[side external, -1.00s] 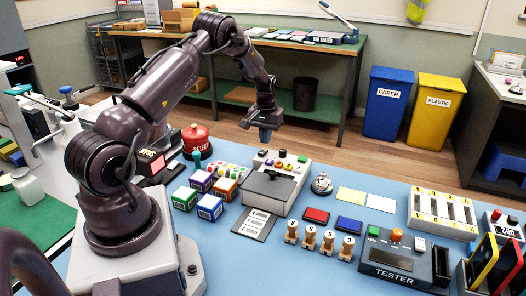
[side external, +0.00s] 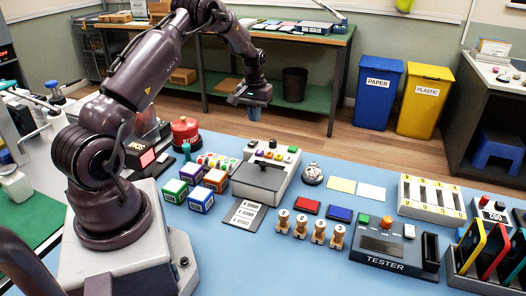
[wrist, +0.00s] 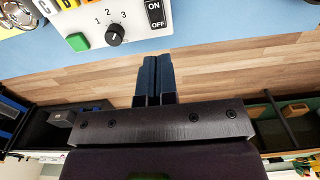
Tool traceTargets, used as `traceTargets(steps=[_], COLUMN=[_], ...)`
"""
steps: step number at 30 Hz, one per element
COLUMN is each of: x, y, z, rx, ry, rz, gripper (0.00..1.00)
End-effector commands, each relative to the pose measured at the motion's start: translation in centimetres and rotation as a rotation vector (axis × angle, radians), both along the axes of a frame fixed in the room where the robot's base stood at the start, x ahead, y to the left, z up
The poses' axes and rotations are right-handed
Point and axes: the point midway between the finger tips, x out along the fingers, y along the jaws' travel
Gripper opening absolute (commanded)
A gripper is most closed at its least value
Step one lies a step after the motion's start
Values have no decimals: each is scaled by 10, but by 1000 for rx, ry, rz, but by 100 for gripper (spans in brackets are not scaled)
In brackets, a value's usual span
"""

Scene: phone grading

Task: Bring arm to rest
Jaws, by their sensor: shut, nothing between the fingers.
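My gripper (side external: 253,112) hangs in the air above the far edge of the blue table (side external: 262,262), beyond the grey box with the dark lid (side external: 262,177). In the wrist view my gripper's two dark blue fingers (wrist: 155,75) are together with nothing between them. The wrist view looks past the table edge to the wooden floor (wrist: 90,85). My arm is raised and bent, with its base at the left of the table.
Several small boxes (side external: 201,200), wooden stamps (side external: 300,226), a bell (side external: 313,174), a tester (side external: 385,250) and a phone rack (side external: 487,258) stand on the table. Blue (side external: 378,95) and yellow (side external: 424,100) bins stand on the floor behind. The air around my gripper is clear.

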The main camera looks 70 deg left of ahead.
Motion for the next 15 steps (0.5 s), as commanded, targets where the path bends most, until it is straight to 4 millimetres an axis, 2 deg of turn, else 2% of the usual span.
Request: traceTargets(steps=[3, 5, 11, 15], x=[-17, -25, -38, -52], y=[-12, -23, -85, -137], z=[-11, -3, 57, 103], rx=[-32, -42, -43, -23], ry=[46, 55, 31, -14], rz=[0, -8, -103, -203], gripper=[0, 0, 0, 0])
